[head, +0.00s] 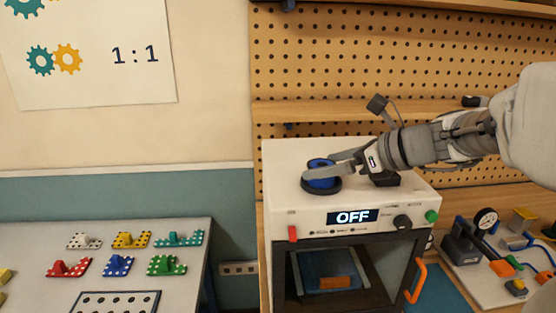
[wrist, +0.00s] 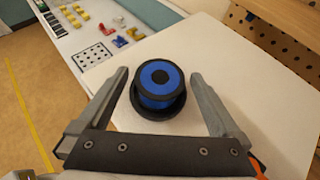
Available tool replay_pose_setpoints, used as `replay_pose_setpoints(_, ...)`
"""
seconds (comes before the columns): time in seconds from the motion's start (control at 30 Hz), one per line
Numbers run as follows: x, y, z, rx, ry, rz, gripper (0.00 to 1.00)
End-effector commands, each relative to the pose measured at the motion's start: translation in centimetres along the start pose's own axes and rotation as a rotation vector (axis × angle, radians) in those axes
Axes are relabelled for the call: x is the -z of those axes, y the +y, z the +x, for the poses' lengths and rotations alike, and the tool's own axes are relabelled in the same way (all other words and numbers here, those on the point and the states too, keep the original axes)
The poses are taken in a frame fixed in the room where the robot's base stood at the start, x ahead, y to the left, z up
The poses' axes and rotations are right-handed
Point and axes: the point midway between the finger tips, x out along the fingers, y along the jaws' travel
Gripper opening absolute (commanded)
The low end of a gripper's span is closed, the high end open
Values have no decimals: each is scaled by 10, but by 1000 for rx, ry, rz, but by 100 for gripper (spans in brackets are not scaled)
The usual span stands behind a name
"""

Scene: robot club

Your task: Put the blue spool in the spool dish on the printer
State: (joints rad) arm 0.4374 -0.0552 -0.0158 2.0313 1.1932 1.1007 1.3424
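The blue spool (head: 320,164) stands upright on top of the white printer (head: 285,160). It has a black rim and hub and also shows in the wrist view (wrist: 148,76). Under it is a wider, dark round dish (head: 322,188), and the spool appears to rest in it. My gripper (wrist: 158,75) is open, with one finger on each side of the spool. In the wrist view there is a gap between each finger and the spool. In the head view my gripper (head: 332,170) partly covers the spool from the right.
The printer's front has a display reading OFF, a red switch, a dark knob and a green button. A table (head: 190,280) with colored perforated parts stands at the left. A bench with a gauge (head: 485,220) and small parts is at the right. Pegboard stands behind.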

Motion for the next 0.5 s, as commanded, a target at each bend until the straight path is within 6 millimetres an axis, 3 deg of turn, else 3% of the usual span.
replay_pose_setpoints(0.27, -4, 0, -2, 0, 0, 0, 100)
replay_pose_setpoints(0.5, -9, -1, -40, 4, -1, 2, 100)
